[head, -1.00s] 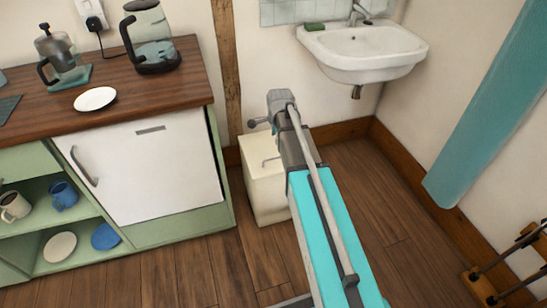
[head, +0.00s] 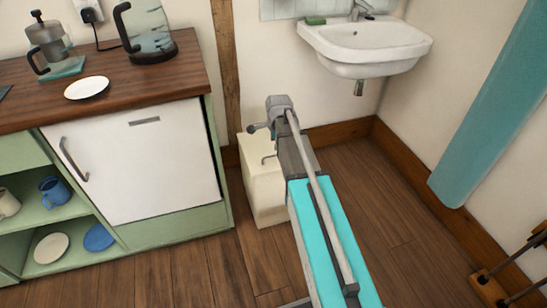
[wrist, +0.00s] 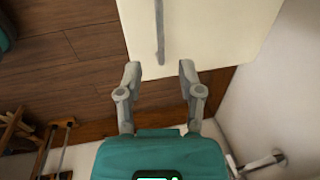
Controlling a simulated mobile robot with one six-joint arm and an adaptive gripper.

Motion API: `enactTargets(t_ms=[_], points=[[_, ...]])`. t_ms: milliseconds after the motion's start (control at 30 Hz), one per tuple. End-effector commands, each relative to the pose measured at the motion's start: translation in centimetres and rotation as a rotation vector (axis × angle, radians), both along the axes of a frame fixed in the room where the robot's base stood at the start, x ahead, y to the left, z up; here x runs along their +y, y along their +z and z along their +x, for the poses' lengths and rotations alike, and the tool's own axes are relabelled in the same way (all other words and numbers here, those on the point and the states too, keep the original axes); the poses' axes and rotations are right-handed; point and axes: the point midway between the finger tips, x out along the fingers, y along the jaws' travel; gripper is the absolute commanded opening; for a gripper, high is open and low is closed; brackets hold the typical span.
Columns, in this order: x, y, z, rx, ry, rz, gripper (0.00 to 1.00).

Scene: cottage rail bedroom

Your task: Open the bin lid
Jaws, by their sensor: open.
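The bin (head: 262,195) is a cream box on the floor between the counter unit and the wall. Its lid (head: 250,148) looks shut, with a thin grey handle (head: 268,158) on top. In the wrist view the lid (wrist: 225,35) fills the upper part, with the handle bar (wrist: 160,35) running down its middle. My gripper (wrist: 159,74) is open and empty. Its fingertips are spread near the lid's edge, in line with the handle's lower end and apart from it. In the head view my arm hides part of the bin and the fingers are hard to make out.
A counter unit (head: 165,218) with a white door stands left of the bin. A white sink (head: 370,45) hangs on the wall above and to the right. A teal hanging panel (head: 490,110) is at the right. The wooden floor (head: 375,215) right of my arm is clear.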

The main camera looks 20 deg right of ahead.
Motion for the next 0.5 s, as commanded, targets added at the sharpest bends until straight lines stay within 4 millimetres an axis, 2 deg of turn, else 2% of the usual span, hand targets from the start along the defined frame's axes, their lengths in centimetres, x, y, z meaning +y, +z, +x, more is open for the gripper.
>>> enactTargets(t_ms=[33, 500], points=[[0.0, -0.8, 0.1, 0.0, 0.0, 0.0, 0.48], [0.0, -4.3, 0.8, 0.0, 0.0, 0.0, 0.48]])
